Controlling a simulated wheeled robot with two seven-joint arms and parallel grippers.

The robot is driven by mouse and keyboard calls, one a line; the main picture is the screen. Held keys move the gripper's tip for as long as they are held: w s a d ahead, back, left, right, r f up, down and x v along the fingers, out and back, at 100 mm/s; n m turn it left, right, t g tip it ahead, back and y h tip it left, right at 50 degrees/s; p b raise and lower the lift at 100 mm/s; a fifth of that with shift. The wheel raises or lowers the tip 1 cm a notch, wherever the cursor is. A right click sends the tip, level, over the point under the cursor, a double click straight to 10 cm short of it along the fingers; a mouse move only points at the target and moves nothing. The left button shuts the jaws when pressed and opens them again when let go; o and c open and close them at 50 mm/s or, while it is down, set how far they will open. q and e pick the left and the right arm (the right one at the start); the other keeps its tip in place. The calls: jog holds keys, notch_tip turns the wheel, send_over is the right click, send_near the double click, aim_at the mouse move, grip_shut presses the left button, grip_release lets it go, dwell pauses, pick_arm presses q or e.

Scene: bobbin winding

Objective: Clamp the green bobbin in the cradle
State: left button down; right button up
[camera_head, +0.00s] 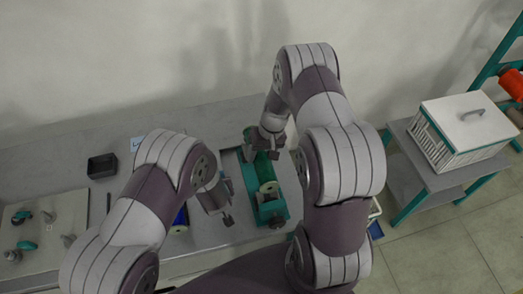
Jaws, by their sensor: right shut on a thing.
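The green cradle (270,211) stands on the bench in front of me, long side running away from me. A pale yellow-green bobbin (268,187) lies in its near half. My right gripper (262,152) is at the far end of the cradle, shut on a part there that its fingers mostly hide. My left gripper (228,218) is left of the cradle's near end, apart from the bobbin. Its fingers are too small and dark to show whether they are open. Whether the bobbin is clamped cannot be told.
A blue spool (181,218) is partly hidden behind my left arm. A black open box (102,166) stands on the bench at left, and a tray (62,213) with several small fittings is nearer. A white lidded basket (462,137) sits on a side table at right.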

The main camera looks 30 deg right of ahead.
pick_arm(q)
jog(key=shift+w+d+r, duration=0.1)
jog(key=shift+w+r, duration=0.05)
pick_arm(e)
jog(key=shift+d+x, duration=0.2)
jog(key=shift+x, duration=0.7)
jog(key=shift+d+x, duration=0.2)
jog(key=shift+x, duration=0.7)
jog(key=shift+s+f, duration=0.1)
jog(key=shift+s, duration=0.05)
jog(key=shift+d+x, duration=0.15)
jog(key=shift+x, duration=0.55)
jog(key=shift+d+x, duration=0.15)
jog(key=shift+x, duration=0.5)
jog(key=o, duration=1.3)
